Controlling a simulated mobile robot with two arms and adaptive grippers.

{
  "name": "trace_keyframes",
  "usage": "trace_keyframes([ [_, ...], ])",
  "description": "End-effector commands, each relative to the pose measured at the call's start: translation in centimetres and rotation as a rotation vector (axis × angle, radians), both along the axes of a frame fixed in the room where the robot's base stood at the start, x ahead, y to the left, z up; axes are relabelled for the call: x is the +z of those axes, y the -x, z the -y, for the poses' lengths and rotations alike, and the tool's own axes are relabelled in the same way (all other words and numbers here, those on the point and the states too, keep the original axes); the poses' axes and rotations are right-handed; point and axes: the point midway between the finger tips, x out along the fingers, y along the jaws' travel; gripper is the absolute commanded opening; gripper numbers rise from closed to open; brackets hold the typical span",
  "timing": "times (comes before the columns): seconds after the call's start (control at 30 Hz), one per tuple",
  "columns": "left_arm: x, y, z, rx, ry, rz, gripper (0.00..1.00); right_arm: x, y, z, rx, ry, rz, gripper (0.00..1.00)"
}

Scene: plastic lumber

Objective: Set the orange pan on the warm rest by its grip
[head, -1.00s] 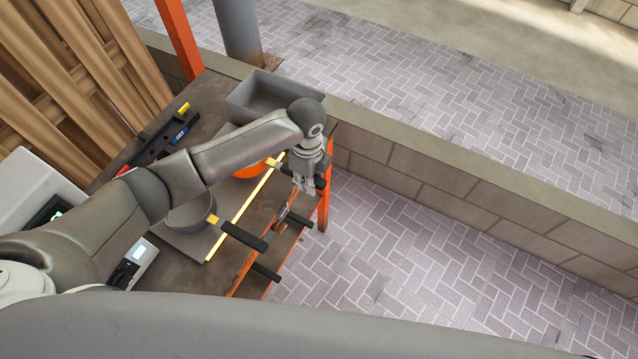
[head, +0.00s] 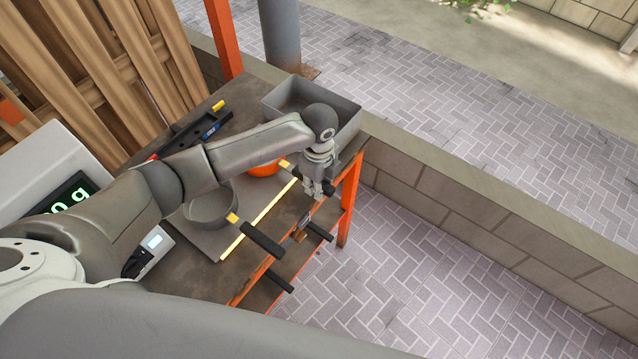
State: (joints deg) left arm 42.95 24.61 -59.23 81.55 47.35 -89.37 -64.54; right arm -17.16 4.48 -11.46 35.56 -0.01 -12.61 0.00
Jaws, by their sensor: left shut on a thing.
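The orange pan (head: 265,170) is on the workbench, mostly hidden behind my left forearm. A yellow piece (head: 285,164) joins it to its dark grip, which points right. My left gripper (head: 319,191) is shut on that grip near the bench's right edge. I cannot tell whether the pan touches the surface below. A flat grey plate (head: 222,240) with a yellow strip (head: 258,222) along its edge lies on the bench; I cannot tell if it is the warm rest. My right gripper is not in view.
A grey pan (head: 211,207) with a black grip (head: 263,239) stands on the plate, nearer me. A grey bin (head: 345,118) is at the back. A scale display (head: 70,195) is at the left. Dark handles (head: 278,282) stick out below the bench edge.

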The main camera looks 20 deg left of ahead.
Motion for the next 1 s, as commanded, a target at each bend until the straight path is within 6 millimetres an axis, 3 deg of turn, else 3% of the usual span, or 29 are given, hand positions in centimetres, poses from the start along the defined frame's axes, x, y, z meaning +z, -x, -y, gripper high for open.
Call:
trace_keyframes([
  [0.27, -0.2, 0.2, 0.2, -0.001, 0.005, -0.006, 0.0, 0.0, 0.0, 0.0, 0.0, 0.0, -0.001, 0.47],
  [0.3, -0.3, 0.2, 0.2, -0.001, 0.005, -0.006, 0.27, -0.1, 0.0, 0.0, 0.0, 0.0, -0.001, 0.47],
  [0.47, -0.2, 0.2, 0.1, -0.001, 0.004, -0.006, 0.47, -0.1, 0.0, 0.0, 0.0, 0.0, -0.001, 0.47],
  [0.8, -0.1, 0.2, 0.1, -0.001, 0.004, -0.006, 0.47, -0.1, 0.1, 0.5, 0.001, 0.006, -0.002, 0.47],
  [1.0, 2.6, 0.1, 0.1, -0.002, 0.004, 0.0, 0.47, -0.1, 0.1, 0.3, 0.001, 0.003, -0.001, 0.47],
])
